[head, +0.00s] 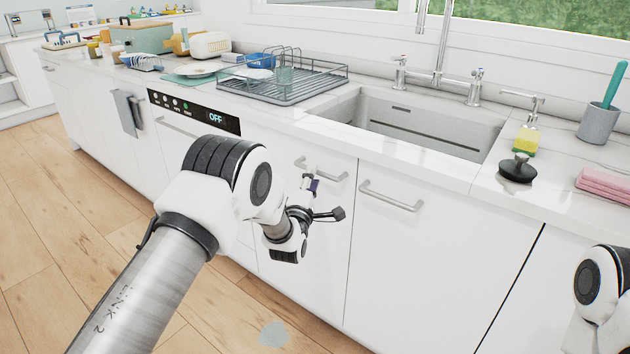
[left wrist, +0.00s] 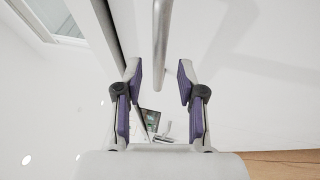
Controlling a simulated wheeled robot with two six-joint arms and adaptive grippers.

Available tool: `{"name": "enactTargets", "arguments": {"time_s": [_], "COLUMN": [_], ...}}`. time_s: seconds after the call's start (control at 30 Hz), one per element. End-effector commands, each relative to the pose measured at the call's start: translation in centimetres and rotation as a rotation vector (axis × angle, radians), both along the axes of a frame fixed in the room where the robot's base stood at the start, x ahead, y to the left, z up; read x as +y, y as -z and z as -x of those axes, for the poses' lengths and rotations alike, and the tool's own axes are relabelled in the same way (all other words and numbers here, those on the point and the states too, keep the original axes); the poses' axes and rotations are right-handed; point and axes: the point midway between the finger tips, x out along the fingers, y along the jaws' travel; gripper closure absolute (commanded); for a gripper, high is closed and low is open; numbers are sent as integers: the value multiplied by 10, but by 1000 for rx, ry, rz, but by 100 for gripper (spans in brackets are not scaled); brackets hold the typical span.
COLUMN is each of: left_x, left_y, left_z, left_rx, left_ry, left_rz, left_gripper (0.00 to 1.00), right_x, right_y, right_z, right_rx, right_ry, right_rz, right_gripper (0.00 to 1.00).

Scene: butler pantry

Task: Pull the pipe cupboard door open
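White cupboard doors with bar handles stand below the sink. The left door (head: 325,235) has a metal handle (head: 325,174) near its top; the right door (head: 425,250) has its own handle (head: 391,196). Which one is the pipe cupboard is not marked. My left gripper (head: 314,190) is in front of the left door, close to its handle. In the left wrist view my left gripper (left wrist: 160,76) is open, and the end of a handle bar (left wrist: 160,40) shows between its purple-padded fingertips, with gaps on both sides. My right gripper is not in view.
The sink (head: 420,125) is set in the white counter above. A dishwasher panel (head: 195,111) reading OFF is to the left. The wooden floor (head: 60,240) is clear at left.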

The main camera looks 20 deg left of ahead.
Motion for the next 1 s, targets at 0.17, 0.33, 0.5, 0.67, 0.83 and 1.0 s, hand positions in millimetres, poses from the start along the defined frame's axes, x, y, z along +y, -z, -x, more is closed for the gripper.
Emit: {"name": "enactTargets", "arguments": {"time_s": [0.17, 0.33, 0.5, 0.67, 0.83, 1.0], "left_x": [1, 2, 2, 2, 2, 5], "left_y": [-3, -5, -5, -4, -4, -5], "left_z": [-27, -32, -32, -32, -31, -26], "left_rx": [1, 4, 4, 4, 5, 5], "left_ry": [1, 0, 0, 0, 2, 23], "left_rz": [-1, -2, -2, -2, -2, -3], "left_gripper": [61, 61, 78, 100, 100, 100], "right_x": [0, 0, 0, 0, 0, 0], "right_y": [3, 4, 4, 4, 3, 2], "right_z": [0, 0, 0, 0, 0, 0], "right_rx": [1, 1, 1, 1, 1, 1], "right_ry": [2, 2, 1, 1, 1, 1], "right_rz": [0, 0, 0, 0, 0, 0], "right_gripper": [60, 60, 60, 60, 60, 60]}}
